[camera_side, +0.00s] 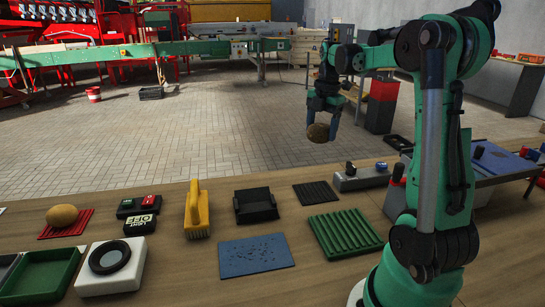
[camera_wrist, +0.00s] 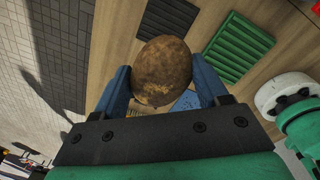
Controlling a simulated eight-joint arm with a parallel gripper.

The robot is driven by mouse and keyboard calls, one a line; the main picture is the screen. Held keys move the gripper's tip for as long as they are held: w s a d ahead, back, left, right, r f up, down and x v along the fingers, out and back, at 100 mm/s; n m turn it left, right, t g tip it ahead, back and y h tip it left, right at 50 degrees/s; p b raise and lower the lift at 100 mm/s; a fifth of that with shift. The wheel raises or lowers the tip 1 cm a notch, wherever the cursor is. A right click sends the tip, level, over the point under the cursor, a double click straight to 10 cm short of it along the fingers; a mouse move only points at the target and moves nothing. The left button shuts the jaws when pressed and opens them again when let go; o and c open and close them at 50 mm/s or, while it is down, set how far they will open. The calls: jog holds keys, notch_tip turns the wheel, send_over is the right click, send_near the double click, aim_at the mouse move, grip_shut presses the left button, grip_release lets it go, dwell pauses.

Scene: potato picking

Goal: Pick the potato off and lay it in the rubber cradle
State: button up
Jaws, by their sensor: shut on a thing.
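My gripper (camera_side: 322,124) is raised at the upper middle of the side view, its blue fingers shut on a brown, dirt-speckled potato (camera_side: 318,133). In the wrist view the potato (camera_wrist: 162,72) sits between both fingers, clear of the bench below. I cannot tell for certain which item is the rubber cradle. A white block with a raised black ring (camera_side: 110,257) stands at the front left, and a black block with a shallow hollow (camera_side: 255,205) is at mid-bench. A second, cleaner, yellowish potato (camera_side: 62,215) lies on a red ribbed mat (camera_side: 78,228).
The wooden bench also holds a yellow brush (camera_side: 197,212), a blue mat (camera_side: 256,256), a green ribbed tray (camera_side: 345,234), a black ribbed mat (camera_side: 316,193), a green tray (camera_side: 42,276) and a button box (camera_side: 139,206). A black bin with a red top (camera_side: 382,105) stands on the floor behind.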

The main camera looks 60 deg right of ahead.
aim_at(320, 124)
notch_tip(320, 124, up, 4)
jog(key=shift+r, duration=0.2)
jog(key=shift+w+r, duration=0.1)
jog(key=shift+r, duration=0.15)
jog(key=w+a+f+n, duration=0.1)
jog(key=w+a+f, duration=0.1)
jog(key=w+a, duration=0.1)
jog(key=w+a+f+n, duration=0.2)
jog(key=w+a+f, duration=0.1)
jog(key=shift+w+a+f, duration=0.15)
jog(key=shift+w+f, duration=0.05)
jog(key=shift+w, duration=0.05)
jog(key=shift+w+a+f+n, duration=0.5)
jog(key=shift+a+f, duration=0.65)
jog(key=shift+f, duration=0.6)
jog(key=shift+w+a+f+n, duration=0.35)
jog(key=shift+w+a+f, duration=0.2)
jog(key=shift+a+f, duration=0.95)
jog(key=shift+w+a+f+n, duration=0.5)
jog(key=shift+a+f, duration=0.35)
jog(key=shift+f, duration=1.15)
jog(key=o, duration=1.3)
